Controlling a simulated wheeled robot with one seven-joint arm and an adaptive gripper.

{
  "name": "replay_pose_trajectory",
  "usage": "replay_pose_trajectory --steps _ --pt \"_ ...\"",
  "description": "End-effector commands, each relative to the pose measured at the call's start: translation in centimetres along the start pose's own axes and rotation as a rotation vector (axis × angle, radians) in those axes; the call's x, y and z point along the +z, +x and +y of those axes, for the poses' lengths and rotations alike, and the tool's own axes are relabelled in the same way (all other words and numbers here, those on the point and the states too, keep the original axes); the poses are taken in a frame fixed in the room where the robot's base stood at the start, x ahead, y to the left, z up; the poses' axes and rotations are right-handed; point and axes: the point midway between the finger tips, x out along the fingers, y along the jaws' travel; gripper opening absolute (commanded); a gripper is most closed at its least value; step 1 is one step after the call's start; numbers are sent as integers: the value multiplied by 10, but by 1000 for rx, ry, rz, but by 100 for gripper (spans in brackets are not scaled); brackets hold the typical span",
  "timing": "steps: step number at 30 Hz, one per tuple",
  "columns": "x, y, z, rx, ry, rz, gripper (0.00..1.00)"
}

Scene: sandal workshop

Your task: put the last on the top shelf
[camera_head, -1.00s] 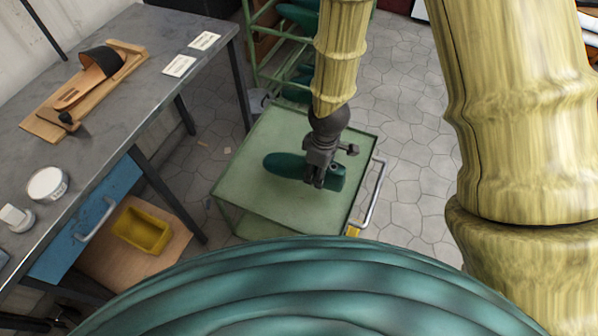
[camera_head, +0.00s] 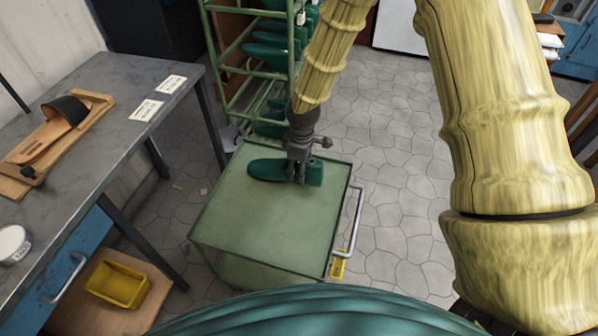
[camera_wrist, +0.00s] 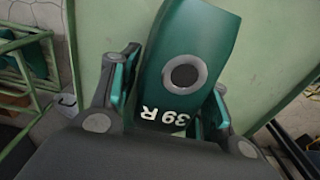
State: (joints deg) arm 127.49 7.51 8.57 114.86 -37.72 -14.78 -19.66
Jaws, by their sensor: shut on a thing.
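The last is a dark green shoe form (camera_head: 268,170). It shows close up in the wrist view (camera_wrist: 186,60), with a dark round hole and the white marking "39 R". My gripper (camera_head: 300,178) is shut on the last near its heel end, with one finger on each side. The last is over the green cart top (camera_head: 255,225); I cannot tell whether it touches it. The green shelf rack (camera_head: 213,60) stands behind the cart, with several green lasts on its levels. Its top is cut off by the picture edge, so I cannot see the top shelf for certain.
A grey workbench (camera_head: 95,180) on the left bears a sandal on a wooden board (camera_head: 55,145), two cards and a white tin (camera_head: 12,243). A yellow bin (camera_head: 118,283) sits below. The cart's handle (camera_head: 350,235) sticks out right. Tiled floor on the right is clear.

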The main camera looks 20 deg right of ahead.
Motion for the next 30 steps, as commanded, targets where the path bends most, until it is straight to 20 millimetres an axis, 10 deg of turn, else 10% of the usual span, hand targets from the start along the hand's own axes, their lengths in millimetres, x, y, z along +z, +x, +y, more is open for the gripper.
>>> replay_pose_trajectory --steps 29,30 --pt "-3 38 18 0 -1 0 22" --pt "-3 39 18 0 -1 -1 48"
